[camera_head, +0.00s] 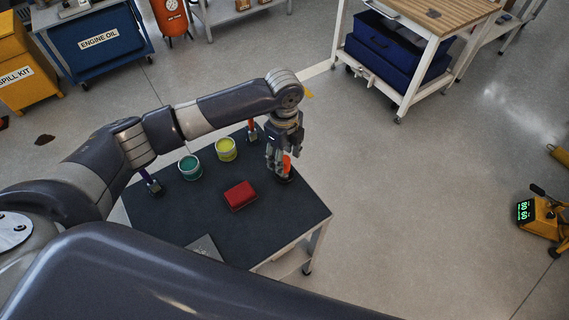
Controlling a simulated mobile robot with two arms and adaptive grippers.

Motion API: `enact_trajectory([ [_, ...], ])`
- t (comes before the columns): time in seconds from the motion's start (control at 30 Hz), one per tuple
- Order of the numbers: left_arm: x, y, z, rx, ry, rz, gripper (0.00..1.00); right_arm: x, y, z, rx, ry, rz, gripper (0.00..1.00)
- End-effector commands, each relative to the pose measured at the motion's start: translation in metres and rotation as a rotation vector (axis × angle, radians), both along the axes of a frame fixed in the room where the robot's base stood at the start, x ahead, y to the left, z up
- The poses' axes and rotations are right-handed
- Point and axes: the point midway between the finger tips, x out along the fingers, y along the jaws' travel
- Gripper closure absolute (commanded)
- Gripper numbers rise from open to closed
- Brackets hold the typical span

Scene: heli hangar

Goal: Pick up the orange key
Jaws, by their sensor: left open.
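My left gripper (279,160) reaches down over the far right part of a dark-topped table (200,225). It is open. A small upright orange piece (287,164), perhaps the orange key, stands at its fingers on a dark base; the fingers partly hide it, and I cannot tell whether they touch it. A second orange piece (251,125) stands near the table's back edge, partly behind my arm. My right gripper is out of view.
On the table are a red block (240,195), a green cup (190,167), a yellow cup (226,149), a purple-handled piece (150,183) and a grey plate (204,248). A wheeled bench (408,85) stands behind. Floor to the right is mostly clear.

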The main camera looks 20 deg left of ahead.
Motion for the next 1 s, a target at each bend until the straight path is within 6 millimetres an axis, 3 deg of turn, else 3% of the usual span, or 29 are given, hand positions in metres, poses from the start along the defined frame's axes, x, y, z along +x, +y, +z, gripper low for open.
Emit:
enact_trajectory([
  [0.2, 0.000, 0.000, -0.022, 0.001, -0.001, -0.001, 0.50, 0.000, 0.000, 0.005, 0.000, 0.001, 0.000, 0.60],
  [0.43, 0.000, 0.000, -0.023, 0.000, -0.002, -0.001, 0.50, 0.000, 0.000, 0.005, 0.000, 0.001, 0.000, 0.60],
  [0.67, 0.000, 0.000, -0.023, 0.000, -0.002, -0.001, 1.00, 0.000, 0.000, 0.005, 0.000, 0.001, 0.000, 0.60],
  [1.0, 0.000, 0.000, -0.022, 0.000, -0.003, -0.001, 1.00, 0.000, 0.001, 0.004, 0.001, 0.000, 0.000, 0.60],
])
